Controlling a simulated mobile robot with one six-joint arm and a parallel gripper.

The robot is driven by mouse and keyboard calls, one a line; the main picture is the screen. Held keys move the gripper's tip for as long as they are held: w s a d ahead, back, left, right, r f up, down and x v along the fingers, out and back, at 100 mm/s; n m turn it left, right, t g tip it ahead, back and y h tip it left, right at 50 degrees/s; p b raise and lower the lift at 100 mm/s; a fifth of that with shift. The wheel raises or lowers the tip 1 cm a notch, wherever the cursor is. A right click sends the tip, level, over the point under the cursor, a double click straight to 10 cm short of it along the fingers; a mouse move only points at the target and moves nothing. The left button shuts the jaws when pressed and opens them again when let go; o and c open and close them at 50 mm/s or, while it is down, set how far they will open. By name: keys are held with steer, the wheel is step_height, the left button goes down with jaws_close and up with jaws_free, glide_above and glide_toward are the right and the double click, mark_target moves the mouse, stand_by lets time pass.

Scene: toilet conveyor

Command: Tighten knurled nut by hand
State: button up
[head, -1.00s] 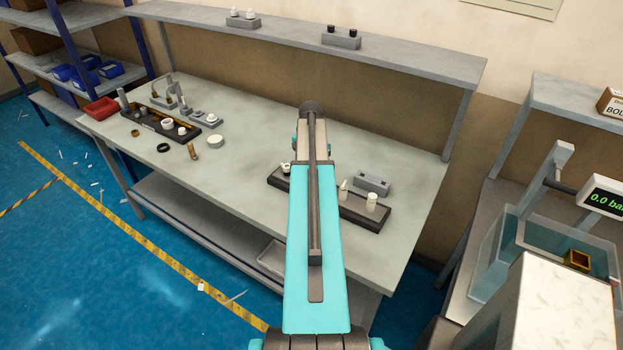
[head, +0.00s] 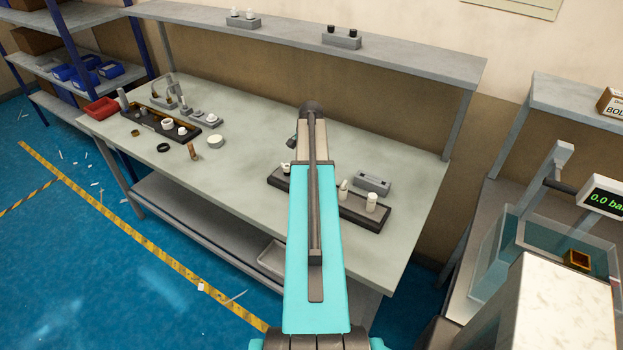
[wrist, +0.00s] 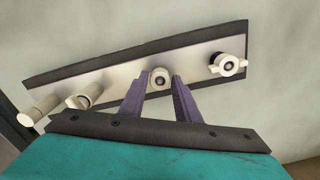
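In the wrist view, a dark-edged tray (wrist: 200,61) with a pale top holds several off-white parts. A small round part with a dark centre (wrist: 160,78), possibly the knurled nut, is between the two purple fingers of my gripper (wrist: 161,75). The fingers are apart, with a narrow gap seeming to show on each side of the part; contact is not clear. A winged round fitting (wrist: 228,65) is to the right; two cylindrical parts (wrist: 40,108) (wrist: 85,95) are to the left. In the head view, my arm hides the middle of this tray (head: 358,217).
A grey block (head: 373,184) stands behind the tray. Another dark tray with fittings (head: 160,124), a white ring (head: 215,141), a brown cylinder (head: 192,151) and a red bin (head: 101,108) are on the bench's left. The bench (head: 235,185) is clear between.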

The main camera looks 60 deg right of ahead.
steer(key=shift+r, duration=0.1)
steer(key=shift+r+p, duration=0.75)
steer(key=shift+r, duration=0.65)
steer(key=o, duration=0.5)
steer(key=shift+o, duration=0.2)
steer(key=shift+r, duration=0.1)
steer(key=shift+r, duration=1.4)
steer(key=shift+r, duration=0.15)
step_height(320, 180, up, 14)
steer(key=b, duration=0.4)
steer(key=shift+f+b, duration=0.2)
steer(key=shift+b, duration=0.2)
